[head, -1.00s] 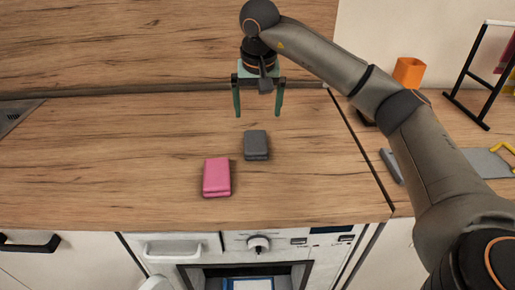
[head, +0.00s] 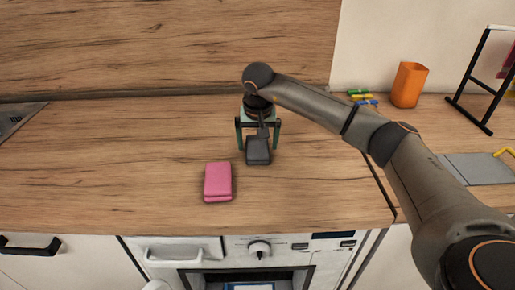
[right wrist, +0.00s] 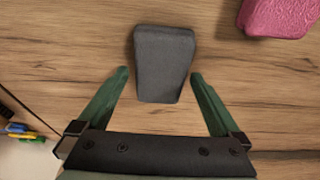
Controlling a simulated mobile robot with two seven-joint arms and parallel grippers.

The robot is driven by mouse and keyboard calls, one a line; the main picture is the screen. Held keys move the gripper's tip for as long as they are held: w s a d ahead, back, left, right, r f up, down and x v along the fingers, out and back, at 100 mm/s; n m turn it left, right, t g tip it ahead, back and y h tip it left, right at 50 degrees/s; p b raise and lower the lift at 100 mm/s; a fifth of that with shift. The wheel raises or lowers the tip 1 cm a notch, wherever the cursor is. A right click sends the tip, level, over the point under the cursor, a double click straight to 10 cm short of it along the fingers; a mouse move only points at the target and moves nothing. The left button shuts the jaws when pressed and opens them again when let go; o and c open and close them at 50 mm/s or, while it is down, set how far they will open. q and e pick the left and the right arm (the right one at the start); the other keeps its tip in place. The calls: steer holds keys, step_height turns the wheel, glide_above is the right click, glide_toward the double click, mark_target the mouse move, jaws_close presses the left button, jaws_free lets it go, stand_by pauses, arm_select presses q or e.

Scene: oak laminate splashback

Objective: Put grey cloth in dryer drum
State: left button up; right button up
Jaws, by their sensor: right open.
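The grey cloth (head: 258,151) is a folded dark block lying on the wooden counter; it also shows in the right wrist view (right wrist: 163,62). My right gripper (head: 258,143) is open and low over the counter at the cloth. In the right wrist view its green fingers (right wrist: 160,75) are spread, one to each side of the cloth's near end, with gaps and no visible contact. The dryer (head: 215,248) is a white front under the counter with a knob and a handle. Its opening (head: 250,284) shows only partly at the bottom edge. My left gripper is not in view.
A pink folded cloth (head: 217,181) lies in front and left of the grey one; it also shows in the right wrist view (right wrist: 283,14). An orange cup (head: 408,85), coloured clips (head: 362,98), a black rack (head: 473,85) and a grey board (head: 478,168) stand right.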

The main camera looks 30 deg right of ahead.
steer(key=shift+c, duration=0.2)
steer(key=c, duration=1.3)
steer(key=shift+r, duration=0.3)
step_height(320, 180, up, 2)
steer(key=shift+r, duration=0.15)
steer(key=s+r, duration=0.1)
steer(key=r, duration=0.1)
steer(key=s+r, duration=0.2)
steer(key=s+a+r, duration=0.1)
steer(key=shift+s+a+r, duration=0.1)
steer(key=shift+s+r, duration=0.05)
steer(key=shift+r, duration=0.25)
steer(key=s+a+r, duration=0.2)
steer(key=s+r, duration=0.2)
steer(key=s, duration=0.4)
steer(key=s+a+f+n+p, duration=0.3)
steer(key=a+p, duration=0.1)
steer(key=a, duration=0.1)
steer(key=s+a+f+n+y+p, duration=0.1)
steer(key=s+a+f+n+p, duration=0.2)
steer(key=a, duration=0.3)
steer(key=shift+a+f+t+y+p, duration=0.25)
steer(key=shift+f+t+y+p, duration=0.05)
steer(key=shift+p, duration=0.25)
